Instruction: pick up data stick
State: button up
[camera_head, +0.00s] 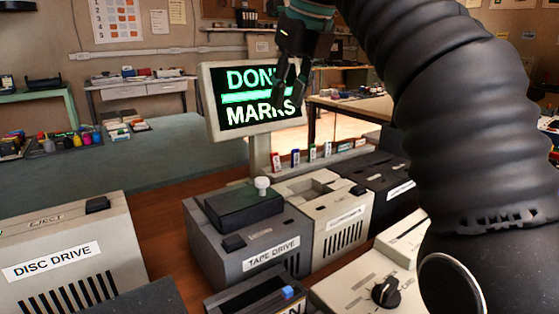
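Several small upright sticks stand in a row behind the drive boxes, below the screen: a red one (276,162), a blue one (296,158), a green one (312,151) and another red one (327,149). They look like data sticks; their details are too small to read. My gripper (287,104) hangs in front of the screen, fingers pointing down, above the row in the picture. Its two dark fingers are apart, with nothing seen between them. My black arm comes in from the right and hides part of the scene.
A tape drive (270,255), a disc drive (65,262), a beige box (328,212) and a dark box (385,180) crowd the wooden desk (165,235). A monitor (207,88) stands behind them. A box at the bottom bears a small blue piece (287,292).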

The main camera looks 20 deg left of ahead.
send_over(275, 153)
jog(key=s+d, duration=0.1)
notch_tip(275, 153, down, 7)
jog(key=shift+s+f, duration=0.1)
jog(key=shift+f, duration=0.05)
jog(key=shift+d+x, duration=0.15)
jog(key=shift+x, duration=1.25)
jog(key=shift+d+x, duration=0.15)
jog(key=shift+x, duration=1.2)
jog(key=shift+f, duration=0.1)
jog(key=shift+c, duration=0.2)
jog(key=c, duration=0.5)
jog(key=shift+c, duration=0.2)
